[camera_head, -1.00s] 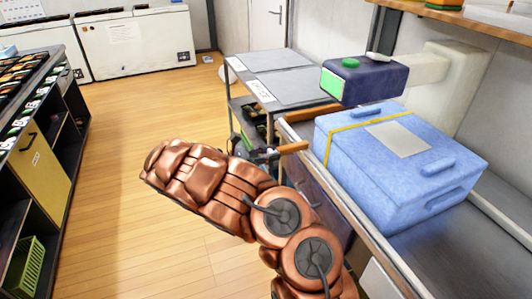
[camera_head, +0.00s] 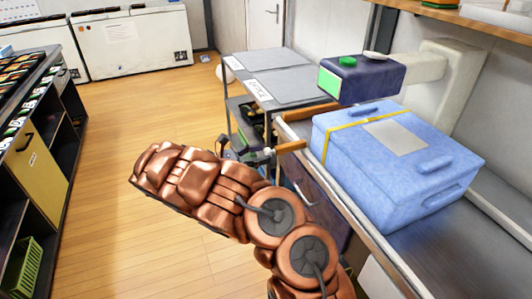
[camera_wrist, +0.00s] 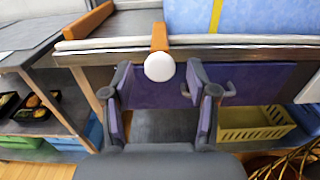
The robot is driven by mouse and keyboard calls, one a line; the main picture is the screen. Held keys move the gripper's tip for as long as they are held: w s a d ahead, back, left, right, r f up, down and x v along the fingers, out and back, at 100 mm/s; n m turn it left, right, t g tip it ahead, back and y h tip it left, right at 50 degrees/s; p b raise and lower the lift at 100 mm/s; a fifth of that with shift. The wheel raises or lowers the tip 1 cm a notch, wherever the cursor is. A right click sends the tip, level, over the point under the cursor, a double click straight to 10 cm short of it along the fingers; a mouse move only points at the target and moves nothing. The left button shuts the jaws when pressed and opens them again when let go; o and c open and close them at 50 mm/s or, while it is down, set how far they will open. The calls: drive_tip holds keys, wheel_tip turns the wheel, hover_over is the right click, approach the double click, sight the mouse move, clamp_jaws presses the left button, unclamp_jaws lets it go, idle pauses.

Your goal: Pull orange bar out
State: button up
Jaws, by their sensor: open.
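The orange bar (camera_head: 292,146) sticks out from the counter's front edge, level with the blue box. In the wrist view the bar (camera_wrist: 160,38) points toward me and ends in a round white knob (camera_wrist: 159,67). My gripper (camera_wrist: 160,102) is open, with its two dark, purple-padded fingers apart. The knob shows above and between the fingertips, and nothing is held. In the head view my gripper (camera_head: 238,148) is small and dark, just left of the bar, partly hidden by my copper arm.
A blue lidded box (camera_head: 400,170) stands on the counter beside a dark device with a green screen (camera_head: 358,80). A second orange strip (camera_wrist: 88,20) lies at the counter's left end. A grey cart (camera_head: 265,75) stands beyond. The yellow crate (camera_wrist: 250,124) sits below. Floor at left is clear.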

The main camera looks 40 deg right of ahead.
drive_tip(key=v, duration=0.9)
drive_tip(key=shift+a, duration=0.3)
drive_tip(key=shift+w, duration=0.1)
